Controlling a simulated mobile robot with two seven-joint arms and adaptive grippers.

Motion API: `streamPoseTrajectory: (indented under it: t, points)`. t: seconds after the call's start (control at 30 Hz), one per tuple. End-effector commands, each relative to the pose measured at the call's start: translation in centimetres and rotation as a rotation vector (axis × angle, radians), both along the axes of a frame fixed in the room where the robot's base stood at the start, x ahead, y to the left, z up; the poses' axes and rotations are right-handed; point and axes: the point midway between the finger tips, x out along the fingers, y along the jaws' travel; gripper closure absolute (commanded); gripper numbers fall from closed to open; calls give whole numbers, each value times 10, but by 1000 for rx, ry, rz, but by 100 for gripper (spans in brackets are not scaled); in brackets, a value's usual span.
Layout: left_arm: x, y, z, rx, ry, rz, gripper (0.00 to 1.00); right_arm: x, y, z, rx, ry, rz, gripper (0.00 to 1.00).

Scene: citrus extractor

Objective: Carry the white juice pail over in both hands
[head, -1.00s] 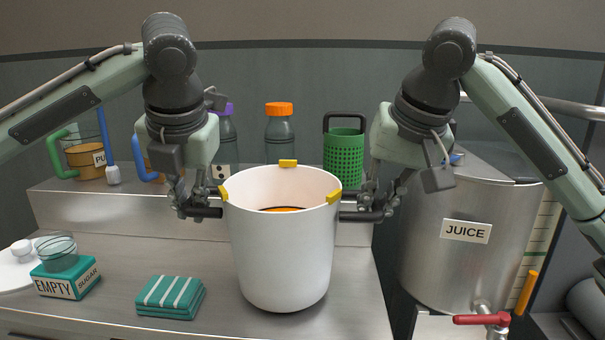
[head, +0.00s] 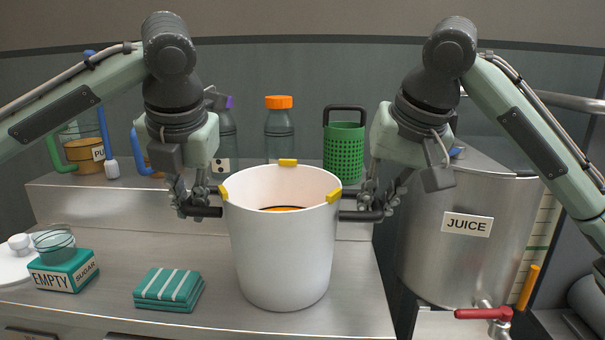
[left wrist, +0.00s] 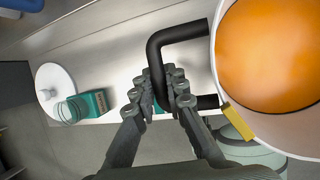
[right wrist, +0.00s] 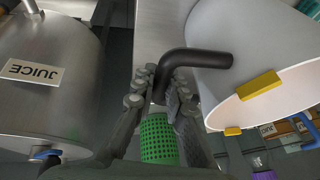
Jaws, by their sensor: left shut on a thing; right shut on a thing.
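The white juice pail (head: 282,255) is upright in the middle of the head view, with yellow tabs on its rim and orange juice inside. The orange juice (left wrist: 268,55) shows clearly in the left wrist view. My left gripper (head: 196,208) is shut on the pail's left black handle (left wrist: 160,60). My right gripper (head: 372,210) is shut on the right black handle (right wrist: 190,58). The pail hangs level between both grippers, in front of the raised back shelf. Whether its base touches the counter I cannot tell.
A steel tank labelled JUICE (head: 460,262) with a red-handled tap (head: 484,313) stands right of the counter. A folded green towel (head: 168,290) and an EMPTY SUGAR box (head: 62,272) lie left. A green basket (head: 343,150) and an orange-capped bottle (head: 279,132) stand behind.

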Motion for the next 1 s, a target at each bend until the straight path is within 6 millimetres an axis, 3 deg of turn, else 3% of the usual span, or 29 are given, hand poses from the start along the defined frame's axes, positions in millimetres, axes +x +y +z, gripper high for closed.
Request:
streamPoseTrajectory:
  t: [0.13, 0.37, 0.57, 0.77, 1.0]
  points:
    - [0, 0, 0, 1, 0, 1, 74, 0, 0, 0, -1, 0, 0, 74]
    - [0, 0, -1, 1, 1, 1, 73, 0, 0, -1, -1, 1, 0, 74]
    - [0, 0, -1, 1, 2, -1, 50, 0, 0, -1, -1, 1, 0, 74]
    - [0, 0, -1, 0, 1, -2, 50, 0, 0, -1, -1, 2, 0, 74]
    - [-1, -1, -3, 1, 6, -3, 50, 0, 0, -3, -3, 4, 1, 50]
